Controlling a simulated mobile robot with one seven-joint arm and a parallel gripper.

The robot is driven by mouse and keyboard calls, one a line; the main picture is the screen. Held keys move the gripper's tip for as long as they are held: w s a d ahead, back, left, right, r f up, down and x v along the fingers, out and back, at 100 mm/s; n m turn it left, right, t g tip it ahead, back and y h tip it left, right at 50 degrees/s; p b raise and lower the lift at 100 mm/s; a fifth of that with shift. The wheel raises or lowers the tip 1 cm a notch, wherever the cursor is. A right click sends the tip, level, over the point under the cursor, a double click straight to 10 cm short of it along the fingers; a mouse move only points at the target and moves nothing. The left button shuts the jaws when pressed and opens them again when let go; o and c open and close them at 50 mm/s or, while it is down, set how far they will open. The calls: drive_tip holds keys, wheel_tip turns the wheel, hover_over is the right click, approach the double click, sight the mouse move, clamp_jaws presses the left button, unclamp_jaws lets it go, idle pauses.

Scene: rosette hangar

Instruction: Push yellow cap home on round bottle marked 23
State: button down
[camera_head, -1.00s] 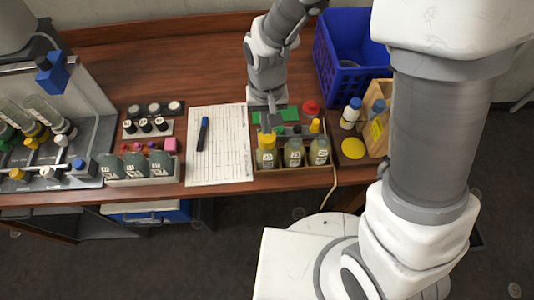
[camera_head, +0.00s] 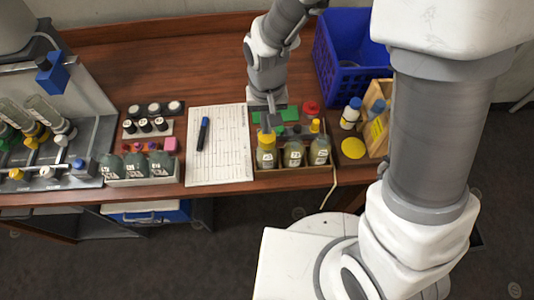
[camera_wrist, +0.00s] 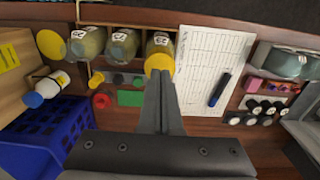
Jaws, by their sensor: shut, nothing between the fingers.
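A round bottle (camera_head: 266,158) with a yellow cap (camera_head: 265,139) stands upright at the left end of a wooden rack. In the wrist view the bottle (camera_wrist: 161,41) shows a white label whose number is too small to read surely. Its yellow cap (camera_wrist: 158,63) is seen on its neck; I cannot tell whether it is fully down. My gripper (camera_head: 270,127) is shut and empty, pointing down over the cap. In the wrist view the gripper tips (camera_wrist: 160,74) are at the cap's edge, touching or very close, and partly hide it.
Two more bottles (camera_head: 293,153) (camera_head: 319,150) stand to the right in the same rack (camera_head: 297,171). Small caps and a green pad (camera_head: 289,114) lie behind it. A paper sheet (camera_head: 220,150) with a marker lies left. A blue crate (camera_head: 345,60) and a white bottle (camera_head: 350,113) stand right.

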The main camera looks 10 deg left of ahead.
drive_tip(key=shift+f+b, duration=1.25)
drive_tip(key=shift+f, duration=0.2)
drive_tip(key=shift+r, duration=0.1)
drive_tip(key=shift+r+p, duration=2.6)
drive_tip(key=shift+r, duration=0.9)
